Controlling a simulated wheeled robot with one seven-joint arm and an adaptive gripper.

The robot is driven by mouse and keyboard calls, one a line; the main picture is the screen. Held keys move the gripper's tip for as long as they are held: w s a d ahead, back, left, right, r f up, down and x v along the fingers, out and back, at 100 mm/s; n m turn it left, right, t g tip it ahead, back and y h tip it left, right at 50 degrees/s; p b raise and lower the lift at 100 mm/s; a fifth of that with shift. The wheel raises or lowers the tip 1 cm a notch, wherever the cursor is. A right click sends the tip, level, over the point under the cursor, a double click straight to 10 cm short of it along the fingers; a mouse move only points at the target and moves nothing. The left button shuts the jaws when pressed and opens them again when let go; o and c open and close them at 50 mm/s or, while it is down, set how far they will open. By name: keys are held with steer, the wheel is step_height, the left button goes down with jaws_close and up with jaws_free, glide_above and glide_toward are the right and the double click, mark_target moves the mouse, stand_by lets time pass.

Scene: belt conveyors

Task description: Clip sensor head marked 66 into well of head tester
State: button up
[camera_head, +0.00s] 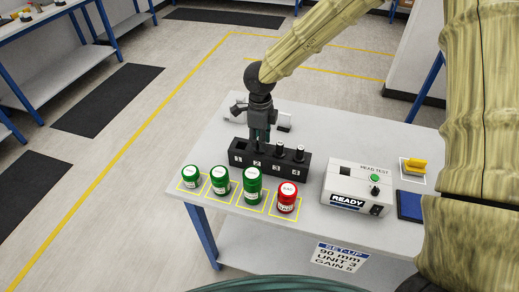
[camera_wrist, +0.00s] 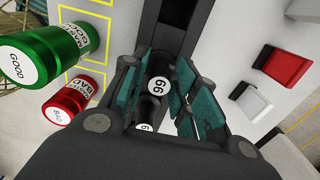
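The sensor head marked 66 (camera_wrist: 158,86) shows its white numbered top between my fingers in the wrist view. It stands upright in the black rack (camera_head: 238,159), whose slots are numbered. My gripper (camera_head: 261,143) points down over slot 2; its teal-padded fingers also show in the wrist view (camera_wrist: 156,78). They are either side of head 66, with a gap on the left. Another head (camera_wrist: 147,112) stands beside it, its number partly hidden. Heads also stand at slot 3 (camera_head: 278,150) and slot 4 (camera_head: 299,154). The head tester (camera_head: 350,186) is a white box reading READY, with a dark square opening on top.
Green jars (camera_head: 220,181) and a red BAD jar (camera_head: 287,197) stand in yellow outlines before the rack. A yellow item (camera_head: 413,166) and a blue pad (camera_head: 409,206) lie right of the tester. Red (camera_wrist: 286,60) and white (camera_wrist: 250,105) blocks lie behind the rack.

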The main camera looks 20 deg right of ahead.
jaws_close()
steer(key=shift+r+p, duration=1.15)
steer(key=shift+p, duration=0.1)
stand_by(1.1)
steer(key=shift+r+p, duration=3.1)
steer(key=shift+p, duration=0.15)
